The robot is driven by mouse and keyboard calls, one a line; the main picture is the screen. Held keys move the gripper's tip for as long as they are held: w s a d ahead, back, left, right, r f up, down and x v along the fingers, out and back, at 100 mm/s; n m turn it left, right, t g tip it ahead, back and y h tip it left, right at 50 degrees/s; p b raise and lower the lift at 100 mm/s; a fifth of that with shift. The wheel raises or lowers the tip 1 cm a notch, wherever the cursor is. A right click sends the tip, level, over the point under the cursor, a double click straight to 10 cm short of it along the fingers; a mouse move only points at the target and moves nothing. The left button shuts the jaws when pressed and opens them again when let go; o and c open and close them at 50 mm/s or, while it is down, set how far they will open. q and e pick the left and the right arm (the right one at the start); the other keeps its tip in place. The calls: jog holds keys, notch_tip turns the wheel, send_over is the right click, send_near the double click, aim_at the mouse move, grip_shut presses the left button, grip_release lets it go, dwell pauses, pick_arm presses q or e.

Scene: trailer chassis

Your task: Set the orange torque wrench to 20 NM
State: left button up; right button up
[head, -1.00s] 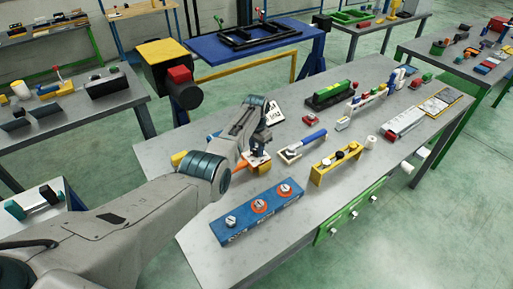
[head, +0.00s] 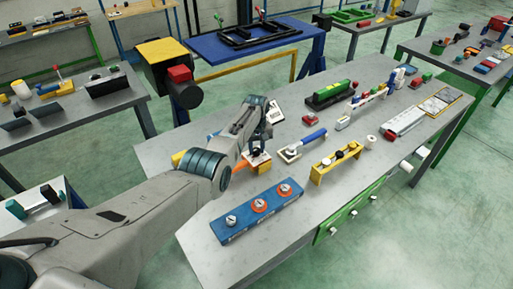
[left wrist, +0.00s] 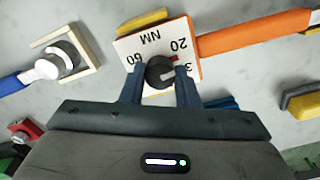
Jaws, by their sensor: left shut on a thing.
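The orange torque wrench shows in the left wrist view as an orange handle (left wrist: 255,35) running to the upper right from a white scale plate (left wrist: 130,47). The plate bears "60", "NM", "20" and a partly covered "3", upside down in this view. A round black knob (left wrist: 160,72) with a small red mark sits on the plate. My left gripper (left wrist: 160,85) has one finger on each side of the knob and is shut on it. In the head view, my left gripper (head: 258,146) is over the wrench and hides most of it. My right gripper is not in view.
A blue-handled tool (head: 308,140) lies beside the wrench in a pale cradle. A blue block with several dials (head: 240,228) is in front. A yellow stand (head: 336,164) is to the right. A white card (head: 274,114) lies behind.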

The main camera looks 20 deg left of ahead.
pick_arm(q)
jog(key=shift+n, duration=2.3)
jog(key=o, duration=1)
jog(key=shift+r, duration=0.1)
